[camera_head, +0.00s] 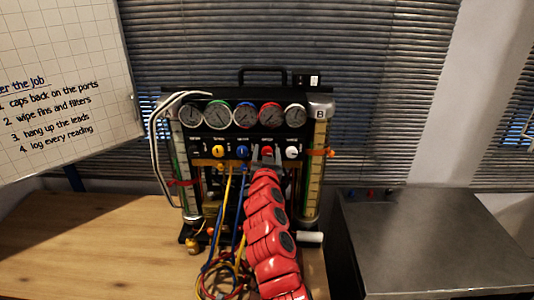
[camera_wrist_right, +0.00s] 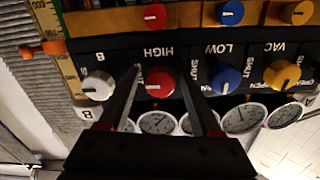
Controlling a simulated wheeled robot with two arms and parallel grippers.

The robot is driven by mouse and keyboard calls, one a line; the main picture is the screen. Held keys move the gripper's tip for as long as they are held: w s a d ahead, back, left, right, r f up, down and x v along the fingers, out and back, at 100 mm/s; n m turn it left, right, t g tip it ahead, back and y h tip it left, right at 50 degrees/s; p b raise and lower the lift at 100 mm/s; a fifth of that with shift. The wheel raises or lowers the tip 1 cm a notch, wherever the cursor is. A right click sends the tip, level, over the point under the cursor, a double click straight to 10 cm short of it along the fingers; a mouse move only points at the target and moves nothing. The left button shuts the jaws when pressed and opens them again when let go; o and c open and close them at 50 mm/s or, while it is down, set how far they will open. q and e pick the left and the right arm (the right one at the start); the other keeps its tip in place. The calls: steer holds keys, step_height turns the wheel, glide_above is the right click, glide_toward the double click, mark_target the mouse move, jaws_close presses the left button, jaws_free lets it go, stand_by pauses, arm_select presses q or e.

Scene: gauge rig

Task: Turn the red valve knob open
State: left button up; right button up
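The red valve knob (camera_wrist_right: 159,83) sits on the black panel of the gauge rig under the label HIGH, which appears upside down in the right wrist view. My right gripper (camera_wrist_right: 160,74) is open, with one finger on each side of the knob. Small gaps seem to show between fingers and knob; I cannot tell if either touches. In the head view my red right arm reaches up to the panel, and the gripper (camera_head: 267,157) largely covers the red knob. The knob's pointer setting is not clear. My left gripper is not in view.
A white knob (camera_wrist_right: 97,83), blue knob (camera_wrist_right: 224,78) and yellow knob (camera_wrist_right: 282,74) flank the red one. Several gauges (camera_head: 244,115) line the rig above. Coloured hoses (camera_head: 238,215) hang beside my arm. A grey metal box (camera_head: 430,240) stands right; the wooden table (camera_head: 90,240) is clear at left.

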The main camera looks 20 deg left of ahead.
jaws_close()
steer(key=n+b, duration=0.1)
steer(key=n, duration=0.5)
steer(key=shift+n, duration=0.4)
steer(key=n, duration=0.4)
steer(key=shift+r+n+p, duration=0.1)
steer(key=shift+n+p, duration=0.2)
steer(key=shift+p, duration=0.05)
steer(key=n+p, duration=0.1)
steer(key=n, duration=0.3)
steer(key=shift+p, duration=0.35)
steer(key=shift+n+p, duration=0.45)
steer(key=shift+n, duration=0.75)
steer(key=shift+f, duration=0.2)
